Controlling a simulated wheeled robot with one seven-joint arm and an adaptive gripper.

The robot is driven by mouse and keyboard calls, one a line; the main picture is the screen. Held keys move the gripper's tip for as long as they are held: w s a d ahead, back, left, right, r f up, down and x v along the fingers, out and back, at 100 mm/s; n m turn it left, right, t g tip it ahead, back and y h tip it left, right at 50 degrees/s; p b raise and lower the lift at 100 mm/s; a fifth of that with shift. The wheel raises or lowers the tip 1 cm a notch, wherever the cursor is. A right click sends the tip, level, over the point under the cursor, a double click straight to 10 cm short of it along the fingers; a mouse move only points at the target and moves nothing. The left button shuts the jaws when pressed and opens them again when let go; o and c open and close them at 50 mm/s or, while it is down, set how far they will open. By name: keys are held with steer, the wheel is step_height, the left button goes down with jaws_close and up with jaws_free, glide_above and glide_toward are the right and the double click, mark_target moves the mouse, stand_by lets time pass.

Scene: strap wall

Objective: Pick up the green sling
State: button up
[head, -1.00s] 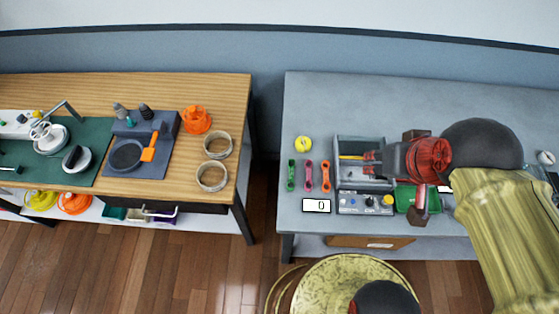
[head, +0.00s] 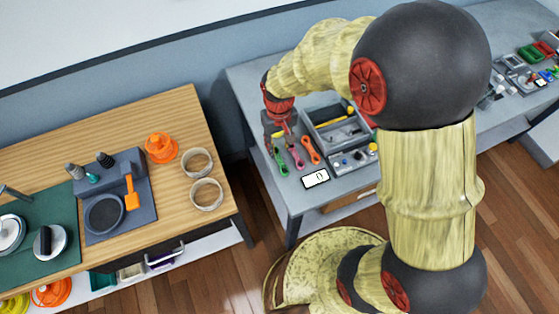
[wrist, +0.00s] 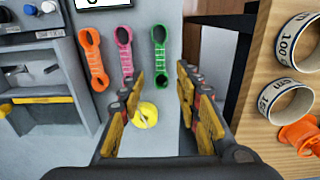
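The green sling (head: 279,160) lies flat on the grey table at the left of a row, next to a pink sling (head: 296,155) and an orange sling (head: 311,149). In the wrist view, the green sling (wrist: 160,58) lies ahead of my gripper (wrist: 160,75), roughly in line with the gap between its fingers. My gripper is open and empty. In the head view, my gripper (head: 273,140) hangs over the table's left end, just behind the green sling. I cannot tell its exact height above the table.
A wooden table (head: 178,110) is at the left, across a gap.

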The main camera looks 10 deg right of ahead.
mark_target(280, 160)
steer(key=f, duration=0.2)
steer(key=f+b, duration=0.1)
steer(key=f, duration=0.3)
steer(key=shift+s+b, duration=0.3)
steer(key=shift+s, duration=0.1)
steer(key=shift+f, duration=0.4)
steer(key=shift+c, duration=0.7)
jaws_close()
